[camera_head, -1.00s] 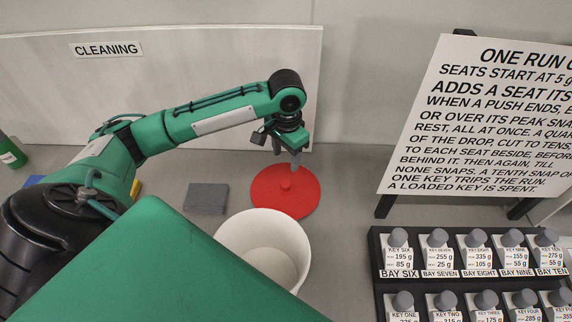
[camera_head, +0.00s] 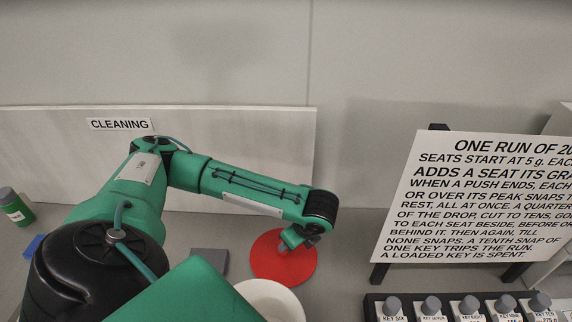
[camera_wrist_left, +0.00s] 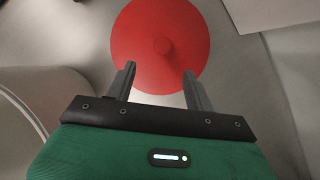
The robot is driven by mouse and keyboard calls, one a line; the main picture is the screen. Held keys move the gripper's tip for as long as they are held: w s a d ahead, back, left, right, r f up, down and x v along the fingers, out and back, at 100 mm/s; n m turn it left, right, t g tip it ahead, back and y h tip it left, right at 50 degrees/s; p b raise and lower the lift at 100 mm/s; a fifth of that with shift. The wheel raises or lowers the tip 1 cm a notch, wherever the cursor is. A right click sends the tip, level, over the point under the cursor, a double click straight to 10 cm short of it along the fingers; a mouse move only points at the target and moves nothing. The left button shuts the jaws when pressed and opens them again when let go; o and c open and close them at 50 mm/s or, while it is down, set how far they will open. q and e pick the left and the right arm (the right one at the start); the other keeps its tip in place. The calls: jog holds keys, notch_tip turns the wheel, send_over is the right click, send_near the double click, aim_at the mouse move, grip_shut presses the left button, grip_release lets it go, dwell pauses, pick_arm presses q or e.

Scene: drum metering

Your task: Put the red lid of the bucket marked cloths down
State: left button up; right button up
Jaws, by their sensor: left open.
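The red lid (camera_head: 275,265) is a flat round disc lying on the counter behind the white bucket (camera_head: 268,298). In the left wrist view the lid (camera_wrist_left: 150,28) shows a small round knob near its middle. My left gripper (camera_head: 297,240) is over the lid's far right part, partly covering it. In the left wrist view its jaws (camera_wrist_left: 159,80) are apart with nothing between them, and the knob is beyond the fingertips. The bucket (camera_wrist_left: 45,115) is cut off at the left there. No cloths marking shows. My right gripper is out of view.
A grey folded cloth (camera_head: 209,261) lies left of the lid. A board labelled CLEANING (camera_head: 60,150) stands behind. A sign on dark legs (camera_head: 455,195) and a rack of grey-knobbed keys (camera_head: 432,306) are at the right. A green bottle (camera_head: 14,207) stands far left.

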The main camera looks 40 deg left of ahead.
pick_arm(q)
send_over(286, 252)
jog(key=d, duration=0.1)
jog(key=f, duration=0.4)
jog(key=shift+s+d+f+p, duration=0.2)
jog(key=shift+s+f+p, duration=0.05)
jog(key=shift+f+p, duration=0.15)
jog(key=p+x, duration=0.2)
jog(key=x, duration=0.2)
jog(key=shift+w+f, duration=0.1)
jog(key=shift+w, duration=0.1)
jog(key=shift+a+f, duration=0.2)
jog(key=shift+f, duration=0.4)
grip_shut()
jog(key=shift+r, duration=0.1)
